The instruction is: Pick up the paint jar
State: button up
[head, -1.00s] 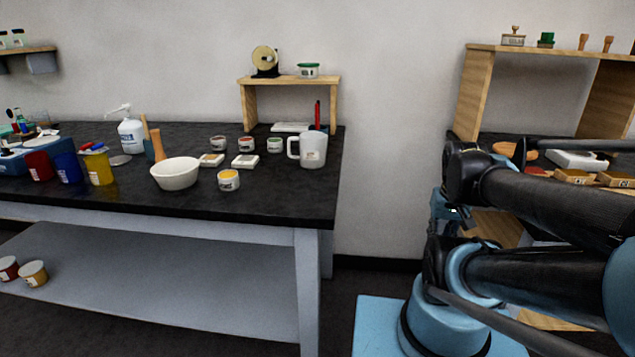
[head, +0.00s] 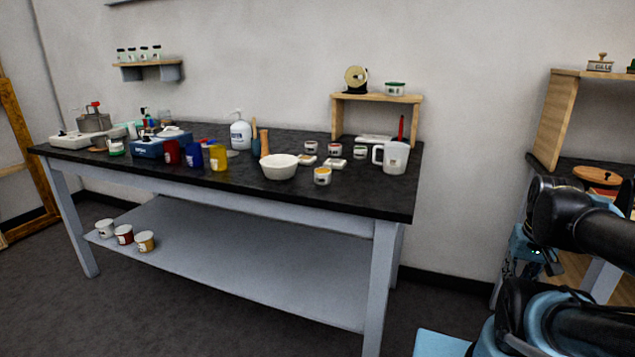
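Several small paint jars are in the head view, and I cannot tell which one the task names. On the lower shelf are a white jar (head: 104,228), a dark red jar (head: 124,234) and an ochre jar (head: 145,242). My folded arm is at the right edge, well away from the jars. What seems to be my gripper (head: 535,258) is dark and partly hidden; its fingers are unclear.
A white bowl (head: 279,167), a white mug (head: 391,158), a pump bottle (head: 240,134) and red, blue and yellow cups stand around the jars. A wooden riser (head: 378,98) stands at the back. A second bench is at the right. Floor before the table is clear.

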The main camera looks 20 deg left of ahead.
aim_at(323, 175)
jog(key=u, duration=2.65)
jog(key=k, duration=0.8)
jog(key=z, duration=0.95)
jog(key=i, duration=1)
